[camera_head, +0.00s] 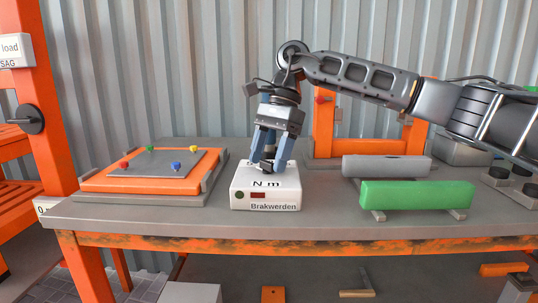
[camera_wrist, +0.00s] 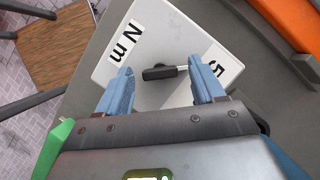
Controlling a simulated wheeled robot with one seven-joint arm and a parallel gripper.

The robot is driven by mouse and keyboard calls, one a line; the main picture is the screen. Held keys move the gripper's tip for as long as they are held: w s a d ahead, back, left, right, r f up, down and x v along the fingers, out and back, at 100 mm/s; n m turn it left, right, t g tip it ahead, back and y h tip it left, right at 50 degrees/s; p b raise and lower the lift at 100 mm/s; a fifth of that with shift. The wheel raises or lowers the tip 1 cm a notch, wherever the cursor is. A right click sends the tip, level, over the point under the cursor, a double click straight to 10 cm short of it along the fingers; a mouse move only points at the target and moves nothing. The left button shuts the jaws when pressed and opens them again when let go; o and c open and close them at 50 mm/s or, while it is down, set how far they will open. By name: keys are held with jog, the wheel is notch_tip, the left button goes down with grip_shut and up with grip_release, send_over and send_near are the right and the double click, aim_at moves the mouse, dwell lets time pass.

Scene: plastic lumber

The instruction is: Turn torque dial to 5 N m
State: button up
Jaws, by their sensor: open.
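The torque dial box (camera_head: 264,199) is white and stands on the grey bench, with "N m" on top and "Brakwerden" on its front. A round green spot and a dark red display show on the front. In the wrist view, the black dial handle (camera_wrist: 160,73) with a grey tip lies on the box top (camera_wrist: 150,38), its grey end toward the "5" label (camera_wrist: 213,65). My gripper (camera_head: 265,162) points down over the box. Its blue fingers (camera_wrist: 162,90) are apart, one on each side of the handle. I cannot tell whether they touch it.
An orange tray (camera_head: 105,184) with a grey plate and several coloured knobs is left of the box. Green (camera_head: 416,194) and grey (camera_head: 386,167) bars lie to the right. An orange frame (camera_head: 323,130) stands behind. The bench's front edge (camera_head: 300,229) is close to the box.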

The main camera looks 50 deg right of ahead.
jog(key=p+v, duration=0.1)
jog(key=v, duration=0.6)
jog(key=shift+r, duration=0.4)
dwell(0.4)
